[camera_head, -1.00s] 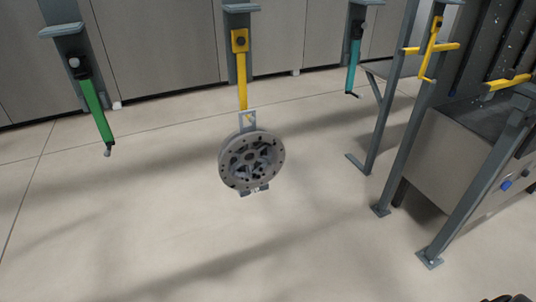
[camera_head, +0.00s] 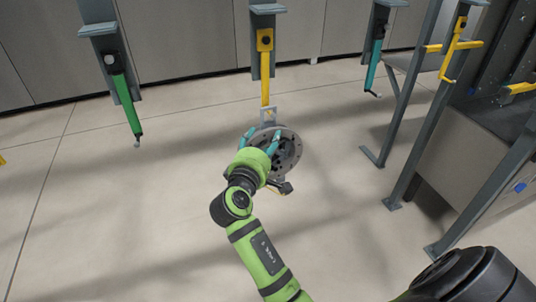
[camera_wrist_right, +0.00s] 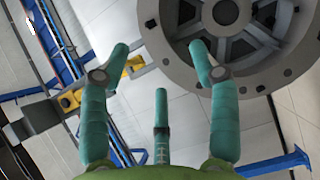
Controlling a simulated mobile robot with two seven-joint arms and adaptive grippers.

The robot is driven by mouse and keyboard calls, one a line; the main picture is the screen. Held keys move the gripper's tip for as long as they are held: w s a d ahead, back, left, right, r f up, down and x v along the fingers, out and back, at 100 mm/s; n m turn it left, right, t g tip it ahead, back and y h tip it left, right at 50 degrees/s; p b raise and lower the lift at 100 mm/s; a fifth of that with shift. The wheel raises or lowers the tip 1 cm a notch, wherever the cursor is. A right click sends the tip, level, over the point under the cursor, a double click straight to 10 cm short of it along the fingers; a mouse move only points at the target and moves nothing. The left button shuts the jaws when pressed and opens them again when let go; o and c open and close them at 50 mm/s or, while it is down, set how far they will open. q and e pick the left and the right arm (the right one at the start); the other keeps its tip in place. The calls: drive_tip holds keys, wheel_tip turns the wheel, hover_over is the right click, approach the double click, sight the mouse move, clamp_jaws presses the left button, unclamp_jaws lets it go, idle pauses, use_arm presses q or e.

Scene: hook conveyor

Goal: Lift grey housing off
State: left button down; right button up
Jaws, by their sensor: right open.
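The grey housing (camera_head: 291,152) is a round flanged disc with holes. It hangs by a small bracket (camera_head: 268,114) from the yellow hook (camera_head: 265,67). My right gripper (camera_head: 262,138) has teal fingers and is at the housing's left side, partly covering it. In the right wrist view the housing (camera_wrist_right: 258,76) fills the upper right. There the gripper (camera_wrist_right: 160,50) has its fingers spread with nothing between them; one fingertip overlaps the housing's rim in the picture. I cannot tell whether it touches. My left gripper is not in view.
A green hook (camera_head: 126,103) hangs to the left and a teal hook (camera_head: 373,66) to the right, both empty. A grey frame with yellow brackets (camera_head: 459,45) stands at the right beside a grey bin (camera_head: 455,150). The floor below the housing is clear.

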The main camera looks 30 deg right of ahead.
sight(267, 133)
drive_tip(key=x, duration=0.3)
drive_tip(key=shift+w+d+f+b, duration=0.1)
drive_tip(key=shift+w+d+b, duration=0.15)
drive_tip(key=shift+b, duration=0.05)
clamp_jaws()
drive_tip(key=shift+r, duration=0.25)
